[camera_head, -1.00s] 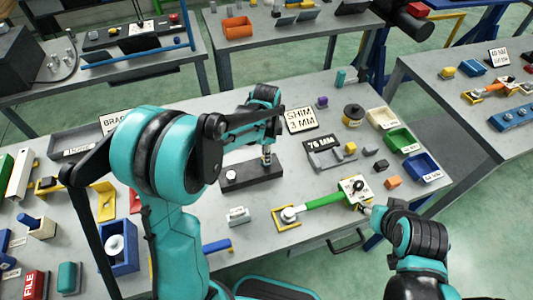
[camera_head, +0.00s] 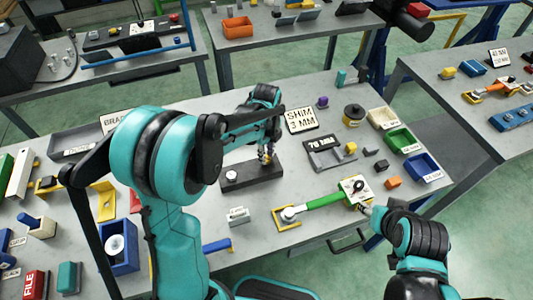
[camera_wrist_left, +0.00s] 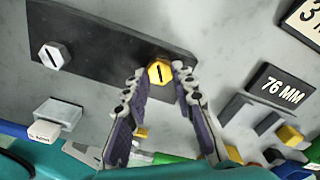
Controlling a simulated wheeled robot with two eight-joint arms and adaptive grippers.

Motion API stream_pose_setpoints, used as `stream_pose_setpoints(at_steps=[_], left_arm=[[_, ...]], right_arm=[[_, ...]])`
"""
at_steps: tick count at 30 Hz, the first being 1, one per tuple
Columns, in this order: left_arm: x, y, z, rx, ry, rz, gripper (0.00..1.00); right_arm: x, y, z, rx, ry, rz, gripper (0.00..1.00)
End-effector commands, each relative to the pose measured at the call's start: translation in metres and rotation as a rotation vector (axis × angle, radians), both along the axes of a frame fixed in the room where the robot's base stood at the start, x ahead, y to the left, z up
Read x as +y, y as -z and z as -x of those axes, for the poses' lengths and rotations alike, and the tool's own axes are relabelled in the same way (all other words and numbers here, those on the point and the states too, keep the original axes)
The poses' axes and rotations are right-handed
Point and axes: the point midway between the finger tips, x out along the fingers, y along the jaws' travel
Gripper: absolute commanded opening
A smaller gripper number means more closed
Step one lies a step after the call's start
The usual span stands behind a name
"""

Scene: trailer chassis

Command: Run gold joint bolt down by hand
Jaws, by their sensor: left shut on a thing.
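The gold joint bolt (camera_wrist_left: 160,72) has a slotted hex head and stands at one end of the black bar (camera_wrist_left: 100,38) in the left wrist view. My left gripper (camera_wrist_left: 159,70) is shut on the bolt head, one finger on each side. In the head view my left gripper (camera_head: 266,154) points down over the right part of the black bar (camera_head: 240,177). A silver bolt (camera_wrist_left: 52,55) stands at the bar's other end, and also shows in the head view (camera_head: 231,175).
A green-handled tool (camera_head: 325,200) lies right of the bar, near the front edge. The SHIM 3 MM sign (camera_head: 300,119) and the 76 MM sign (camera_head: 320,142) stand to the right. Green (camera_head: 402,141) and blue (camera_head: 421,167) bins are farther right.

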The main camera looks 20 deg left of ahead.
Motion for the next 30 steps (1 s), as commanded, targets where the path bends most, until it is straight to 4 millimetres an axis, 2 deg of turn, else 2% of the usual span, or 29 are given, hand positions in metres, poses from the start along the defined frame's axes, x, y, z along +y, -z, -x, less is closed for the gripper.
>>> stream_pose_setpoints(at_steps=[20, 21, 23, 30], left_arm=[[0.0009, -0.0012, -0.0017, -0.004, 0.058, -0.002, 0.00], [0.0009, -0.0012, -0.0017, -0.004, 0.058, -0.002, 0.33], [0.0007, -0.0010, -0.0015, -0.004, 0.058, -0.002, 0.47], [0.0002, -0.0005, -0.0007, -0.001, 0.059, 0.000, 0.47]], right_arm=[[0.0000, -0.0004, 0.0000, 0.000, 0.000, 0.000, 0.47], [0.0000, -0.0004, 0.0000, 0.000, 0.000, 0.000, 0.47], [0.0000, -0.0004, 0.0000, 0.000, 0.000, 0.000, 0.47], [0.0000, -0.0001, 0.0000, 0.000, 0.000, 0.000, 0.47]])
